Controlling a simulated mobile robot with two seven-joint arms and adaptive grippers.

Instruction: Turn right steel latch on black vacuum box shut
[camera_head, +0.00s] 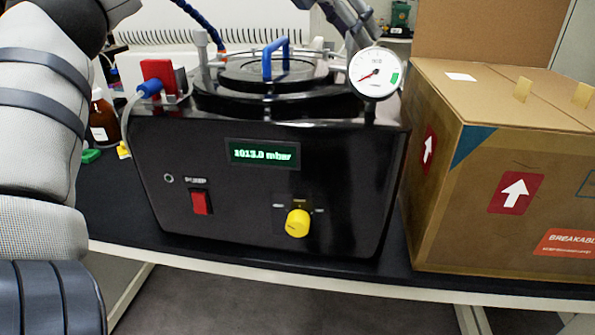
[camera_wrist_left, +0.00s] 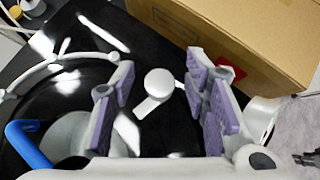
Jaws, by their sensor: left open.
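The black vacuum box (camera_head: 340,190) stands on the bench, with a round lid and a blue handle (camera_head: 267,60) on top; the handle also shows in the left wrist view (camera_wrist_left: 27,145). The right steel latch (camera_wrist_left: 158,82) has a round head and a short flat lever pointing down-left in the left wrist view. My left gripper (camera_wrist_left: 160,95) is open, its purple-padded fingers on either side of the latch, with gaps visible. In the head view the left gripper (camera_head: 362,35) is above the box's right rear, behind the gauge; the latch cannot be made out there. My right gripper is not seen.
A white dial gauge (camera_head: 376,73) stands at the box's right front top edge. A large cardboard box (camera_head: 480,140) sits close on the right. The front panel has a display reading 1013.0 mbar, a red switch (camera_head: 201,202) and a yellow knob (camera_head: 298,223). A brown bottle (camera_head: 102,118) stands left.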

